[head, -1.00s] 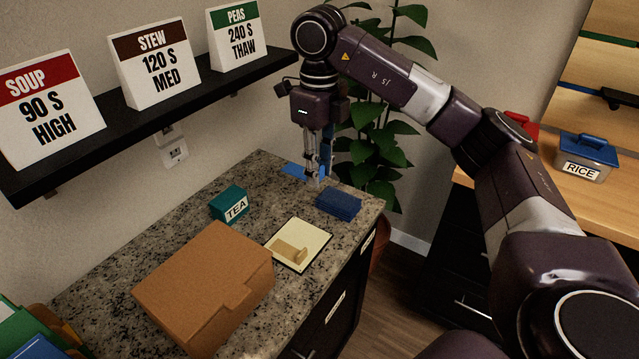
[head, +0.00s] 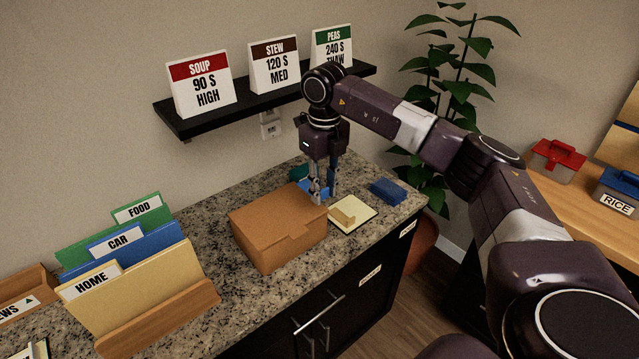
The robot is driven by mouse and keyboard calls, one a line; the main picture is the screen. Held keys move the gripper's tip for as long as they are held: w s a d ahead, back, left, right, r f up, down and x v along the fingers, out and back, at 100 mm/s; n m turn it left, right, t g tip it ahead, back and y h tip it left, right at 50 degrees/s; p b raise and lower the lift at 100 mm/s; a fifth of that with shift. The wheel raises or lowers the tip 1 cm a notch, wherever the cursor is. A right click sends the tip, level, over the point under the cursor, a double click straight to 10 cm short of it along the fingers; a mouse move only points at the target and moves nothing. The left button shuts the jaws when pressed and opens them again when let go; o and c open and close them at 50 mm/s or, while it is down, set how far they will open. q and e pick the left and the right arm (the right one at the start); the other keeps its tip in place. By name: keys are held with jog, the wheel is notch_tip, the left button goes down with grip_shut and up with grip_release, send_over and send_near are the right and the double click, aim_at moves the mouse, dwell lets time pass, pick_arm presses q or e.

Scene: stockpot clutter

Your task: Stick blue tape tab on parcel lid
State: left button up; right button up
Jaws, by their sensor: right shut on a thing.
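The brown parcel (head: 268,222) sits on the granite counter, its lid closed and a flap folded over its front side. My right gripper (head: 318,192) points down at the parcel's back right corner. It is shut on the blue tape tab (head: 306,185), which shows partly between and beside the fingers. The tab is at about lid height; whether it touches the lid I cannot tell. My left gripper is not in view.
A cream pad with a tan piece (head: 351,213) lies right of the parcel. A dark blue block (head: 388,191) is farther right. A teal box (head: 298,172) is partly hidden behind my gripper. Upright folders (head: 130,260) stand left. A shelf with signs (head: 200,85) hangs above.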

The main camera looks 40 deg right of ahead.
jog(key=shift+w+f+b, duration=0.2)
jog(key=shift+f+b, duration=0.45)
jog(key=shift+f, duration=0.45)
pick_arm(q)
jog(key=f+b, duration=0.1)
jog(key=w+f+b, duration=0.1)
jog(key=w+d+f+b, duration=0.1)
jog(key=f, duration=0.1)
pick_arm(e)
notch_tip(320, 180, down, 4)
jog(key=shift+f, duration=0.1)
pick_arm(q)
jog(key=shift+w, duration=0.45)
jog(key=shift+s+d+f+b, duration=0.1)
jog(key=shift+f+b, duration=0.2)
pick_arm(e)
jog(key=shift+f, duration=0.55)
jog(key=o, duration=0.8)
jog(key=shift+o, duration=0.2)
